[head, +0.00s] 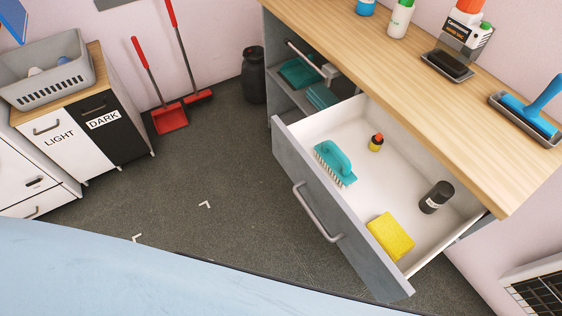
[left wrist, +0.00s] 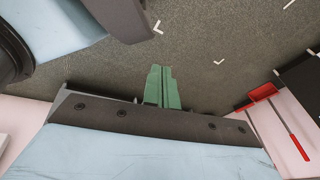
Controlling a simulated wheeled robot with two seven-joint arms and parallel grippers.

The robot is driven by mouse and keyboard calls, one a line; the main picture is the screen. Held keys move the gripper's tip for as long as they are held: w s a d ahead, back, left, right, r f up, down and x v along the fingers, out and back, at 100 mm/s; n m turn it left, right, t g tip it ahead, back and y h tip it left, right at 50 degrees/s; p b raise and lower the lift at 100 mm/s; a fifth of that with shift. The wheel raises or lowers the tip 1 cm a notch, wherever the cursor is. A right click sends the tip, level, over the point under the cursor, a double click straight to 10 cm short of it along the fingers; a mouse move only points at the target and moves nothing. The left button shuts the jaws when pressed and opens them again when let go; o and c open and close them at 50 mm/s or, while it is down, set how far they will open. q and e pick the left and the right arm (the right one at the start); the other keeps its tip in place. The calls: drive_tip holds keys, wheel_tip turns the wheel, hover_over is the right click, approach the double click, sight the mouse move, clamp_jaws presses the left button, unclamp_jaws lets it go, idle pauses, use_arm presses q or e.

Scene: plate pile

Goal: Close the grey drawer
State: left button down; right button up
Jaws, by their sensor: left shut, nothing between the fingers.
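The grey drawer (head: 290,165) is pulled well out of the cabinet under the wooden counter, with its white inside showing. A metal bar handle (head: 317,212) runs along its front. In it lie a teal brush (head: 335,163), a small red-capped bottle (head: 376,143), a dark bottle (head: 436,197) and a yellow sponge (head: 390,236). My left gripper (left wrist: 162,72) shows only in the left wrist view, its green fingers shut and empty above the dark floor. The drawer does not show in that view. My right gripper is in neither view.
The wooden counter (head: 400,70) carries bottles and a blue-handled roller in a tray (head: 525,120). A red dustpan (head: 169,118) and broom stand by the wall near a dark jar (head: 253,75). Light and dark laundry bins are at left. The floor before the drawer is clear.

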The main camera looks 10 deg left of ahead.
use_arm(q)
drive_tip(key=w+a+r+m+t+h+b, duration=0.1)
drive_tip(key=w+a+r+m+t+b, duration=0.15)
drive_tip(key=w+r+m, duration=0.4)
drive_tip(key=w+a+r+m+t+h+b, duration=0.1)
drive_tip(key=w+m+t, duration=0.25)
drive_tip(key=w, duration=0.65)
drive_tip(key=w+a+r+m+t+h+b, duration=0.1)
drive_tip(key=w+r+m+t+b, duration=0.15)
drive_tip(key=w+m, duration=0.45)
drive_tip(key=m+h+b, duration=0.5)
drive_tip(key=m+h, duration=0.5)
drive_tip(key=m, duration=1.3)
approach(279, 148)
drive_tip(key=shift+n+t, duration=0.3)
drive_tip(key=shift+t, duration=0.15)
drive_tip(key=x, duration=0.3)
drive_tip(key=b+x, duration=0.1)
drive_tip(key=x, duration=0.1)
drive_tip(key=shift+w+d+f, duration=0.15)
drive_tip(key=shift+d+f, duration=0.1)
drive_tip(key=shift+f, duration=0.1)
drive_tip(key=shift+w+d, duration=0.45)
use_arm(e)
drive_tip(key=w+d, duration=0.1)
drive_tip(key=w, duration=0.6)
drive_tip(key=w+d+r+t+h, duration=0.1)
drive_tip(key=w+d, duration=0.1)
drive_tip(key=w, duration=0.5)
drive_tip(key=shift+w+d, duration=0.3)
